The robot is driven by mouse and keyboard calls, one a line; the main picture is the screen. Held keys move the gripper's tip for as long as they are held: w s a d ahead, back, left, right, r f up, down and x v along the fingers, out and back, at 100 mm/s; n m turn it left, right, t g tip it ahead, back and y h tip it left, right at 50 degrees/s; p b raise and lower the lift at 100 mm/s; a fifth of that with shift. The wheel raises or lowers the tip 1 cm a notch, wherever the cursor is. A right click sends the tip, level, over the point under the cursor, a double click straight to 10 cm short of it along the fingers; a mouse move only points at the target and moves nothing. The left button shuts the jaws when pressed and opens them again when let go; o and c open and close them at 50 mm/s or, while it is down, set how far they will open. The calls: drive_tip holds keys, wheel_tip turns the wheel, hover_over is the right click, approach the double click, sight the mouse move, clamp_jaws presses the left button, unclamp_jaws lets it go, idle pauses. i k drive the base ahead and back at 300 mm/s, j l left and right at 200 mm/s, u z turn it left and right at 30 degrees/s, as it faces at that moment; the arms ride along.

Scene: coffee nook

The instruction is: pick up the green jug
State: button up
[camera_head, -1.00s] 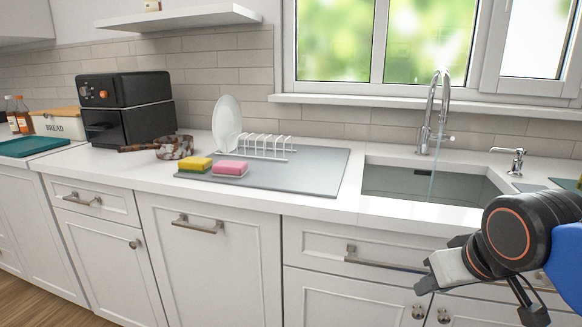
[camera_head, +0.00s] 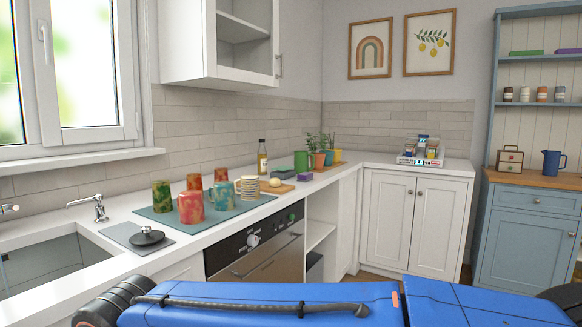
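No object is plainly a green jug in this view. A plain green vessel (camera_head: 301,161) stands on the far counter beside the potted plants; it is too small to tell whether it has a handle or spout. A green patterned cup (camera_head: 161,196) stands on a teal mat (camera_head: 248,207) near the sink. A jug with a handle on the wooden top of the dresser at the right looks blue; this blue jug (camera_head: 550,163) stands upright. My blue arm crosses the bottom of the picture, and my gripper is out of view.
Several patterned mugs (camera_head: 191,207) crowd the teal mat. The sink (camera_head: 50,265) is at left.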

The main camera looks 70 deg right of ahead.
sight(301, 164)
drive_tip(key=k+l+z, duration=0.25)
drive_tip(key=l, duration=0.8)
drive_tip(key=l+z, duration=0.25)
drive_tip(key=l, duration=0.8)
drive_tip(key=i, duration=0.05)
